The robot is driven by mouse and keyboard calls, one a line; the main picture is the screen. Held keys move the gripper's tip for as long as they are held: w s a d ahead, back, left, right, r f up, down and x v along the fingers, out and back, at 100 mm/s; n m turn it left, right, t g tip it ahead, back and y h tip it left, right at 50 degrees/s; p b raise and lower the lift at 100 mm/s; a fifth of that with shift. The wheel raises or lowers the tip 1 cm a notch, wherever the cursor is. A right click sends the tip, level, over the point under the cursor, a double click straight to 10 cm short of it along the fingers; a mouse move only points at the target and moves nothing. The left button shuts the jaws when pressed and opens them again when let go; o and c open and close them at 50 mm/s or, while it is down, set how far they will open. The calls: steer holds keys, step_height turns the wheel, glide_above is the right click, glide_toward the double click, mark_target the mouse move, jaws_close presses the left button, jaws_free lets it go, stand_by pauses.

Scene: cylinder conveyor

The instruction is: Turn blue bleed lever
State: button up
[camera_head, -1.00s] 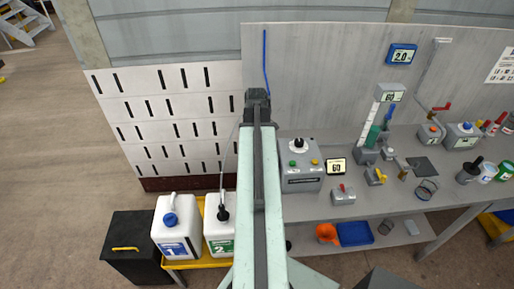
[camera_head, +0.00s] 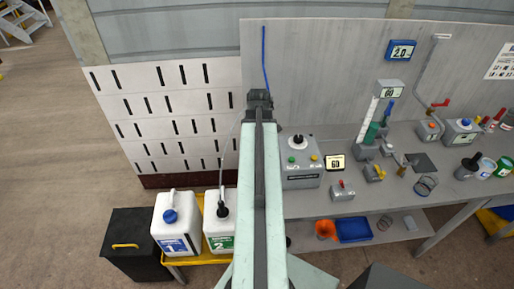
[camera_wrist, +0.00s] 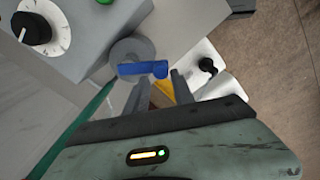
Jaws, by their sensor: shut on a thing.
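The blue bleed lever (camera_wrist: 138,69) shows in the wrist view, on a round grey fitting (camera_wrist: 128,50) at the side of a grey box. It lies roughly level across the picture. My gripper (camera_wrist: 160,74) is shut on its thicker right end, with one finger on each side. In the head view my gripper (camera_head: 258,96) is at the far end of my outstretched arm, left of the control box (camera_head: 302,170). The lever is hidden there behind my gripper and arm.
The box has a black knob (camera_wrist: 33,28) and a green button (camera_head: 292,160). White jugs (camera_head: 177,225) stand in a yellow tray below left. The bench to the right holds several fittings and cups. A thin green tube (camera_wrist: 85,125) crosses the wrist view.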

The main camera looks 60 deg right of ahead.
steer(key=shift+s+d, duration=0.15)
steer(key=shift+d, duration=0.05)
steer(key=shift+s, duration=0.4)
steer(key=shift+c, duration=0.4)
steer(key=shift+s+d, duration=0.1)
steer(key=shift+s, duration=0.2)
jaws_close()
steer(key=shift+w, duration=0.15)
steer(key=shift+s+d, duration=0.1)
steer(key=shift+s, duration=0.2)
steer(key=o, duration=0.8)
jaws_free()
steer(key=shift+c, duration=0.5)
steer(key=shift+r, duration=0.1)
